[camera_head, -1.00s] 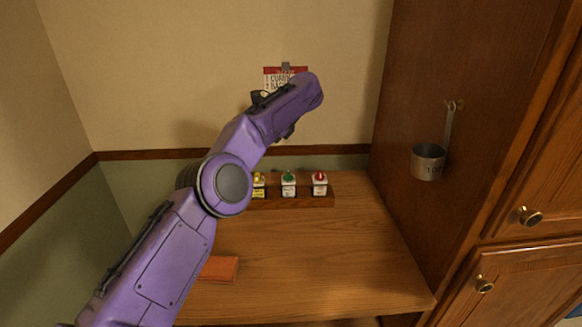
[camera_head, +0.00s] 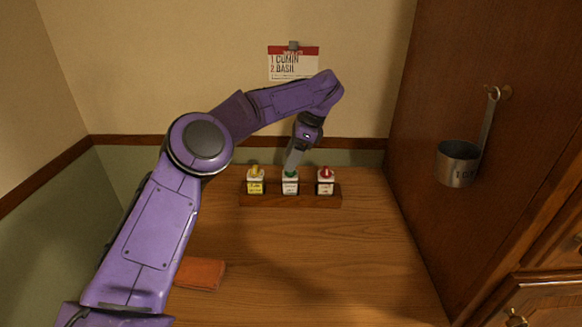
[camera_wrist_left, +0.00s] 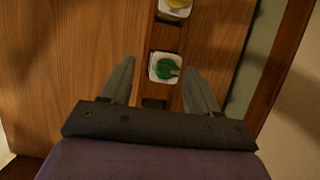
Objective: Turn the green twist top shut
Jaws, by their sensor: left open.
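The green twist top (camera_head: 290,175) sits on a small white labelled jar (camera_head: 290,187), the middle one of three in a wooden rack. My left gripper (camera_head: 293,160) points down just above it, partly hiding the top in the head view. In the left wrist view the green twist top (camera_wrist_left: 166,69) shows from above with its raised grip slanting. The open fingers of my left gripper (camera_wrist_left: 160,78) stand on either side of it in that picture, with a gap to each. Whether they are level with the top I cannot tell. My right gripper is not in view.
A yellow-topped jar (camera_head: 255,181) and a red-topped jar (camera_head: 325,181) flank it in the wooden rack (camera_head: 300,200). A card (camera_head: 293,64) hangs on the wall. A metal cup (camera_head: 458,165) hangs at right. An orange cloth (camera_head: 200,273) lies on the otherwise clear counter.

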